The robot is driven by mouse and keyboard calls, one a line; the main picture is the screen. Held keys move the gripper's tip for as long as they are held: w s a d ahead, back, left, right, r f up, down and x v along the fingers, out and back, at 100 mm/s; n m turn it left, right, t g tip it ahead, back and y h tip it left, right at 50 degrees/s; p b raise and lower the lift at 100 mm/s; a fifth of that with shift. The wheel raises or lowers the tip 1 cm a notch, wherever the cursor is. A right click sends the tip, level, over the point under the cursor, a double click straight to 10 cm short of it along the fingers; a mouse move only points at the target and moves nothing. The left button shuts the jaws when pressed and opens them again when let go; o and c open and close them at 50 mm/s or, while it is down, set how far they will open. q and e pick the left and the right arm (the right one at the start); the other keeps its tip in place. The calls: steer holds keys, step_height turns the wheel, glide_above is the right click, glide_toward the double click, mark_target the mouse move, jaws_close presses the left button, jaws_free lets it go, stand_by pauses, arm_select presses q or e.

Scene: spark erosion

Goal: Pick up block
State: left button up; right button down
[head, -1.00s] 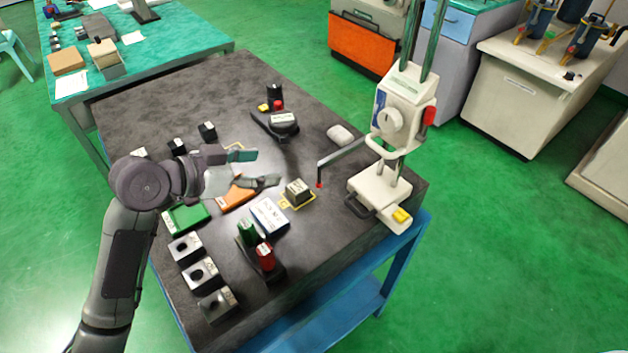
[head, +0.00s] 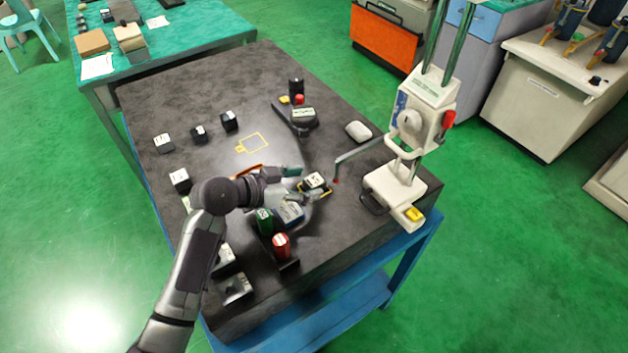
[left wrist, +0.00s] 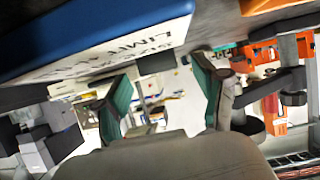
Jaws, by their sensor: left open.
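A small block (head: 315,181) with a pale labelled top and dark sides sits within a yellow outline on the dark tabletop in the head view. My left gripper (head: 302,184) is open, low over the table, its fingertips just left of the block. I cannot tell whether the fingers touch it. In the left wrist view the two green-padded fingers (left wrist: 164,98) stand apart; a small dark shape shows beyond and between them, unclear as the block. A blue and white labelled box (head: 290,213) lies just in front of the gripper; it looms large in the left wrist view (left wrist: 110,45).
A white height stand (head: 395,185) with a thin probe arm (head: 358,156) reaches close to the block's right. Green (head: 264,222) and red (head: 281,246) cylinders stand in front. A black device (head: 297,117) lies behind. An empty yellow outline (head: 253,143) marks clear table.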

arm_select(q)
steer(key=shift+x, duration=1.05)
steer(key=shift+c, duration=0.2)
steer(key=shift+r, duration=0.1)
jaws_close()
